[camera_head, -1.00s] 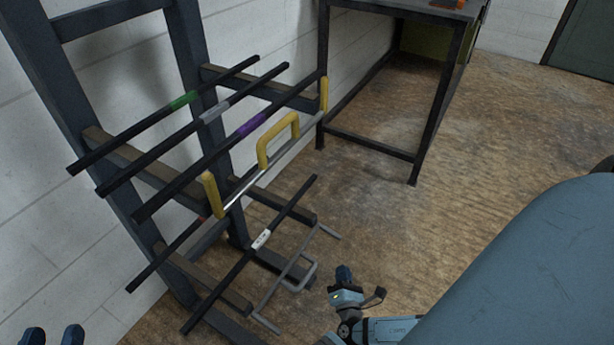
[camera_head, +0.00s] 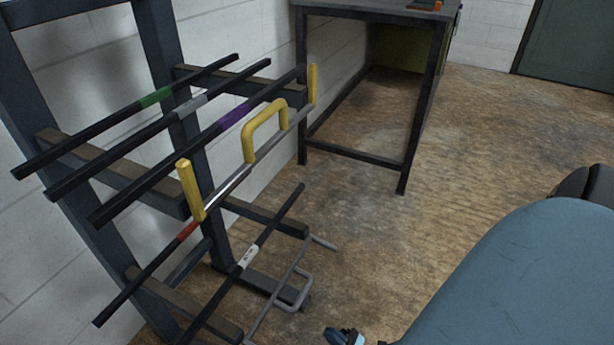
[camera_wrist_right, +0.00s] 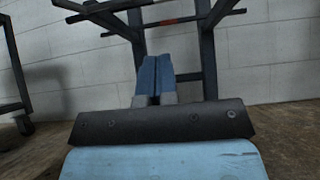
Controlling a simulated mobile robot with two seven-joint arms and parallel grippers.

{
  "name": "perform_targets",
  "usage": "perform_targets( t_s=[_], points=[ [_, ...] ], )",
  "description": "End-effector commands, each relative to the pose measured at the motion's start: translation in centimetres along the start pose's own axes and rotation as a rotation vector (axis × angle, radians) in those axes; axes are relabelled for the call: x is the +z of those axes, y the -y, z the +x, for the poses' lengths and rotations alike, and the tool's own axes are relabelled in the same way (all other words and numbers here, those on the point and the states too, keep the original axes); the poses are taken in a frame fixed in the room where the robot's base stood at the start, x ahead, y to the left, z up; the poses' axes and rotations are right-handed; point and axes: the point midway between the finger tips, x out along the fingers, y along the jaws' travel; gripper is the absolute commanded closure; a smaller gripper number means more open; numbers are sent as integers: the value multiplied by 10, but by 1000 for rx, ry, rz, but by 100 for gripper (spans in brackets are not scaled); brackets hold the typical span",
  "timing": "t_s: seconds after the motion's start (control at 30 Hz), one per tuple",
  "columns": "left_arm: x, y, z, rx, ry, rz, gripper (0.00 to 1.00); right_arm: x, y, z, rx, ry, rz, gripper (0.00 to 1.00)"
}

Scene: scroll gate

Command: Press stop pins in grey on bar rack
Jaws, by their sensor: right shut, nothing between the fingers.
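The bar rack (camera_head: 193,125) is a dark frame at the left of the head view. Its long dark bars carry green, grey (camera_head: 190,106), purple, red and white bands. A grey rail with a U-shaped loop (camera_head: 293,289) and bent ends lies along the lower arms, beside the white-banded bar (camera_head: 247,257). A yellow-ended rail with a yellow loop (camera_head: 264,126) runs along the upper arms. My right gripper (camera_head: 344,337) shows at the bottom edge, right of the grey loop and apart from it. In the right wrist view its blue fingers (camera_wrist_right: 157,76) are together and empty, pointing towards the rack.
A dark-framed table (camera_head: 373,14) stands behind the rack with an orange item on top. The wooden floor right of the rack is clear. A white block wall is behind the rack. My blue body part covers the lower right.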

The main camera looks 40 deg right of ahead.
Motion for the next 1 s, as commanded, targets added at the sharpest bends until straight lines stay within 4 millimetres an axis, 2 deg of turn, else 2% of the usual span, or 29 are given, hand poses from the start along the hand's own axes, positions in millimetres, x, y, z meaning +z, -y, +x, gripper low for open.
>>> perform_targets(
  t_s=[0.17,0.27,0.63,0.8,1.0],
  points=[
    [0,0,0,0,1,-1,57,0,1,8,-2,2,1,100],
    [0,0,0,0,2,-4,57,1,1,21,-2,3,0,100],
    [0,-1,0,1,5,-10,57,1,1,101,-1,3,0,100],
    [1,-1,0,1,7,-13,57,17,1,116,-1,0,1,100],
    [2,-1,0,-1,4,-8,57,26,1,126,-2,-1,-1,100]
  ],
)
